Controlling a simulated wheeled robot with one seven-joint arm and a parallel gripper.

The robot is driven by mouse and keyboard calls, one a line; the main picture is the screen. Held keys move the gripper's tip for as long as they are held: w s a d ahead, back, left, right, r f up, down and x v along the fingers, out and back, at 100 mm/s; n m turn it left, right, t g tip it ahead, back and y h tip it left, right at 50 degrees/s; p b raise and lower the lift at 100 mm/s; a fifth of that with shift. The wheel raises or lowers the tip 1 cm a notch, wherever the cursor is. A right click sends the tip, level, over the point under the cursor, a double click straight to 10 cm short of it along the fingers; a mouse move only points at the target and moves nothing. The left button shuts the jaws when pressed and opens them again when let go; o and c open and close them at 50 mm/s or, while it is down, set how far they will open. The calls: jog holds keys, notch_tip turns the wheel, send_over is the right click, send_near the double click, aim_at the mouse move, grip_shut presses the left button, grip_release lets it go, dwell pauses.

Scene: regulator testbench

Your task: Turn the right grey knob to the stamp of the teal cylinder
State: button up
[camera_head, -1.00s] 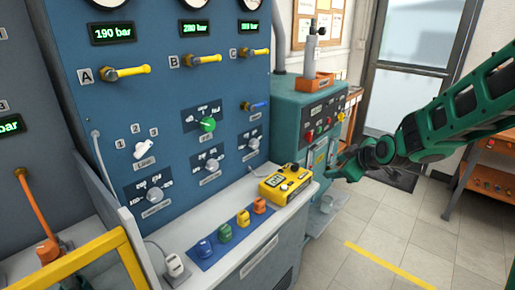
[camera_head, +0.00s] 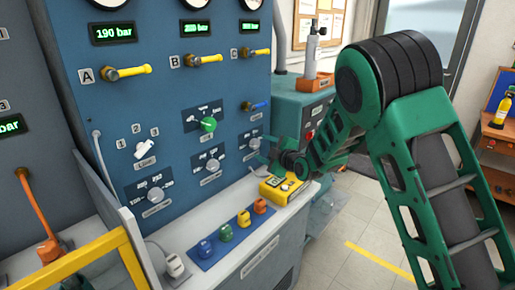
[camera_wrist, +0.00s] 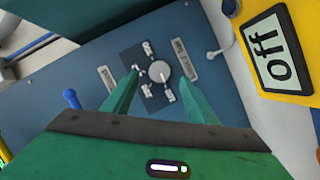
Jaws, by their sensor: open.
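The right grey knob (camera_head: 255,143) is on the blue panel, the farthest right of the grey knobs. My gripper (camera_head: 262,155) is at the panel close to this knob. In the wrist view my gripper (camera_wrist: 158,74) is open, its green fingers to either side of the knob. I cannot tell whether they touch it. I see no clearly teal cylinder; a grey cylinder (camera_head: 313,46) stands in an orange holder on the teal cabinet.
A yellow box (camera_head: 283,188) sits on the ledge below my gripper; its "off" display (camera_wrist: 280,47) is close by at right. A blue lever (camera_head: 257,106) is above the knob. Other grey knobs (camera_head: 212,165) (camera_head: 155,195) and a green knob (camera_head: 208,125) are to the left.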

aim_at(257, 144)
jog(key=shift+x, duration=2.35)
jog(key=c, duration=1.1)
